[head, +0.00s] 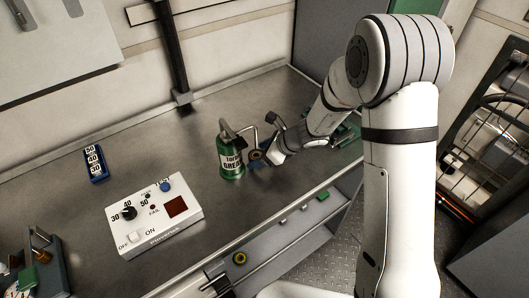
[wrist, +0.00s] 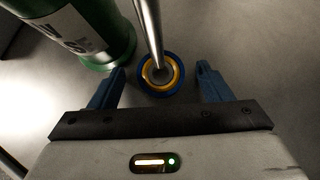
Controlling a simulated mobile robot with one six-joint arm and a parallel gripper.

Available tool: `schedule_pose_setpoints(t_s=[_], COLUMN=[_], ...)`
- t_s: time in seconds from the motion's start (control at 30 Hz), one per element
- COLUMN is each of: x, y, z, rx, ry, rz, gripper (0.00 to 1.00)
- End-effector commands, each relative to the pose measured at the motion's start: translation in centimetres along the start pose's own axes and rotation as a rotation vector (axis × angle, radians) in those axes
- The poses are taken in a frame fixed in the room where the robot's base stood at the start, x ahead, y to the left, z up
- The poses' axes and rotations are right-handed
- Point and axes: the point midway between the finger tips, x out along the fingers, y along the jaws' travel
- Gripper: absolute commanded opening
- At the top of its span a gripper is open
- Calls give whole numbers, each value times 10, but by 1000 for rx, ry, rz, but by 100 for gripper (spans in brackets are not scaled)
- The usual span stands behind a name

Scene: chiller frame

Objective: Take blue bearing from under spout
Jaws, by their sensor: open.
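The blue bearing (wrist: 160,74), a blue ring with a yellow inner ring, lies flat on the bench in the wrist view. The metal spout (wrist: 148,32) comes down over its centre. In the head view the bearing (head: 257,155) is small and partly hidden beside my gripper. The green grease can (head: 231,157) stands upright just left of it, and its base (wrist: 105,57) shows in the wrist view. My gripper (wrist: 160,88) is open, with one blue finger on each side of the bearing and visible gaps between. In the head view my gripper (head: 268,152) is at the can's right.
A white control box (head: 153,215) with knobs and a blue block with numbers (head: 95,163) stand on the metal bench (head: 200,200) to the left. A ring part (head: 239,258) lies on the lower shelf. Green parts (head: 346,134) lie behind my arm.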

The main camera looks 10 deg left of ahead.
Motion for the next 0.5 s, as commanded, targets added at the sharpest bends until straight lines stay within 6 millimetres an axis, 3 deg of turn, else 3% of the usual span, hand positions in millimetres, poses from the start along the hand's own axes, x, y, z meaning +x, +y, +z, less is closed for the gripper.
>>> schedule_pose_setpoints(t_s=[0.1,0.5], x=[0,-1], y=[0,0], z=[0,0], rx=[0,0], ry=[0,0], rz=[0,0], gripper=[72,39])
